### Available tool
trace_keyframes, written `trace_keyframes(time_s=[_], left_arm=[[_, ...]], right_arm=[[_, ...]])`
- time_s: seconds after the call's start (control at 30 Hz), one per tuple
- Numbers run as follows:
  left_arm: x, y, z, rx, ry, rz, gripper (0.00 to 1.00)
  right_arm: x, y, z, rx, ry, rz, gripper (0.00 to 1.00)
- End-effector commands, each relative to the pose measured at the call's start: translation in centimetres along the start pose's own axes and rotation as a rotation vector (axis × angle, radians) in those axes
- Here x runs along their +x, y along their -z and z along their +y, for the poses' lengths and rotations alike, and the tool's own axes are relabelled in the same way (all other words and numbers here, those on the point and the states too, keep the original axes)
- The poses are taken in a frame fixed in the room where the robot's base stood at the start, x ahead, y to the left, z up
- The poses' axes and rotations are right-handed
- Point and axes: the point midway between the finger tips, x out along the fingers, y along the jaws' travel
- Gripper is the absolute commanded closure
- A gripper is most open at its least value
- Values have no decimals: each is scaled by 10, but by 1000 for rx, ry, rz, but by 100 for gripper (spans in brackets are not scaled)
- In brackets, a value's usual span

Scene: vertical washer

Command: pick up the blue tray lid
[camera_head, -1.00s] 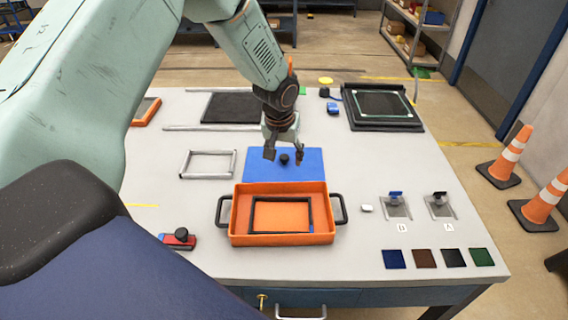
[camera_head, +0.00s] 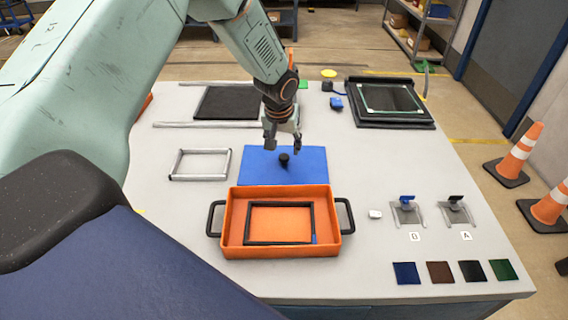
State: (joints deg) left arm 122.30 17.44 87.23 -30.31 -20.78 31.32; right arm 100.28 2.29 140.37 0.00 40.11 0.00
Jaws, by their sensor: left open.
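The blue tray lid (camera_head: 258,172) is a flat blue panel lying on the table behind the orange tray. A black knob (camera_head: 284,160) stands up on it. My left gripper (camera_head: 283,149) points down over the lid's back part, its two fingers apart and empty, just above and around the knob as seen from here. I cannot tell whether a finger touches the knob. The orange tray (camera_head: 228,222) with black side handles holds a black rectangular frame (camera_head: 279,241). My right gripper is not in view.
A silver frame (camera_head: 201,178) lies left of the lid, and a black mat (camera_head: 227,103) lies behind it. A black framed screen (camera_head: 389,117) is at the back right. Two clamps (camera_head: 407,213) and several colour swatches (camera_head: 440,272) are at the right.

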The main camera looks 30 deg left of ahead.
Motion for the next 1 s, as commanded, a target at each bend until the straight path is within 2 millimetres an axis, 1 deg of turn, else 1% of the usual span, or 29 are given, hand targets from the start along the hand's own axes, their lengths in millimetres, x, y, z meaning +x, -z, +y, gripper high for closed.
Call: trace_keyframes(time_s=[0.1,0.2,0.3,0.4,0.6,1.0], left_arm=[[19,-6,0,0,2,-4,46],[33,-6,0,0,1,-1,46],[42,-5,0,-1,1,-1,46],[46,-4,0,0,0,0,46],[46,-3,-1,-1,0,0,47],[46,-2,-1,-1,0,0,80]], right_arm=[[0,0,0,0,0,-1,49],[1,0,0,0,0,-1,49],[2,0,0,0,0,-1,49],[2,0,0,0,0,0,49],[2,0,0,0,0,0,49],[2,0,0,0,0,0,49]])
